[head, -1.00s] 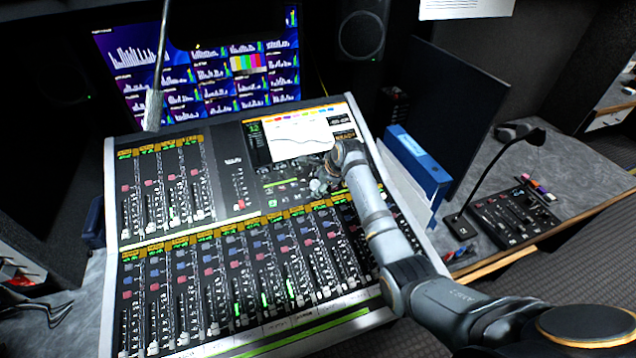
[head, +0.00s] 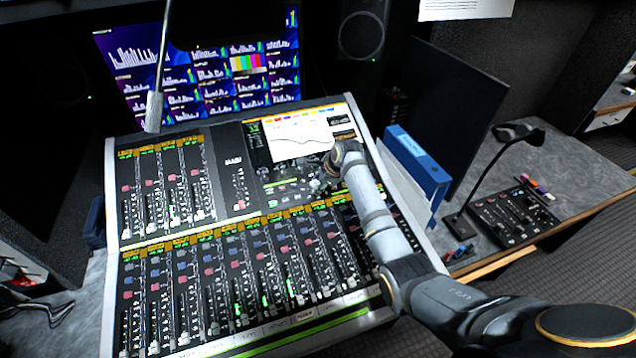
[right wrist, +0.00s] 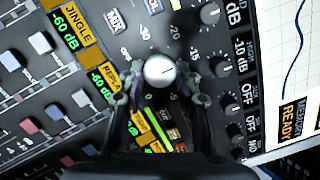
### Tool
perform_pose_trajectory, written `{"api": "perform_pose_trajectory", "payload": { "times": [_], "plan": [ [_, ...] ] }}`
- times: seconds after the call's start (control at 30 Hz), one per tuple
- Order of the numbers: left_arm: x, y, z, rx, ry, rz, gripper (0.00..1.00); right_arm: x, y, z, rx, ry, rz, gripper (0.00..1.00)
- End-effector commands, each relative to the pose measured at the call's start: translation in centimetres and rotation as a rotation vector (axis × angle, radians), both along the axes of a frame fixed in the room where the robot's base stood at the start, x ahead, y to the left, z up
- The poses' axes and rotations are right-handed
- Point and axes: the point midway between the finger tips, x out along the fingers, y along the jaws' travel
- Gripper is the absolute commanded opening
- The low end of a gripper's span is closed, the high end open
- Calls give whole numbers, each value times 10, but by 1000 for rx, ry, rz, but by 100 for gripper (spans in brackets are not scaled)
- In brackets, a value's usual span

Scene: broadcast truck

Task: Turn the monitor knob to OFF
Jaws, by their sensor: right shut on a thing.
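A round silver knob (right wrist: 159,70) sits on the dark console panel in the right wrist view, inside a ring of printed numbers. A small dark mark shows on the right part of its face. My right gripper (right wrist: 160,92) is shut on this knob, one finger on each side. In the head view my right gripper (head: 320,184) is at the console's upper right section, just below the screen. The knob is too small to make out there. The word OFF (right wrist: 247,95) shows on a small display to the right. My left gripper is not in view.
The mixing console (head: 112,200) has rows of faders and a graph screen (head: 298,138). Several black knobs (right wrist: 220,68) stand close to the right of the gripper. A gooseneck microphone (head: 155,108) hangs over the console's left. A blue binder (head: 418,160) stands at its right.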

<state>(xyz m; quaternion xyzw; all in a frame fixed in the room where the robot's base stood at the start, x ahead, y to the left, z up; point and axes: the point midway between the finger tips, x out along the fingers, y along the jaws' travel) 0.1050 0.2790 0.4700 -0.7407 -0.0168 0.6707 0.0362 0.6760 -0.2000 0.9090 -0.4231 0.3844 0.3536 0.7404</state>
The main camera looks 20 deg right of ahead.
Motion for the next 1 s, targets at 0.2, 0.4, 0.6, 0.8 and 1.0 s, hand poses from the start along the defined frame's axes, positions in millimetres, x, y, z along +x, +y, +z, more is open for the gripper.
{"api": "perform_pose_trajectory", "payload": {
  "times": [0.2, 0.4, 0.6, 0.8, 1.0],
  "plan": [
    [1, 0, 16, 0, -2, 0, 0, 0, 0, 3, -47, 3, 112, 2],
    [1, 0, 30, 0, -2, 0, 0, 1, -1, 3, -117, 2, 276, 2],
    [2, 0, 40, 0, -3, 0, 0, 2, 0, 3, -191, -2, 451, 2],
    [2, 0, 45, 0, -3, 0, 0, 3, 0, 2, -264, -5, 626, 2],
    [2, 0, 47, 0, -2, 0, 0, 4, 1, 2, -338, -7, 801, 2]
  ]
}}
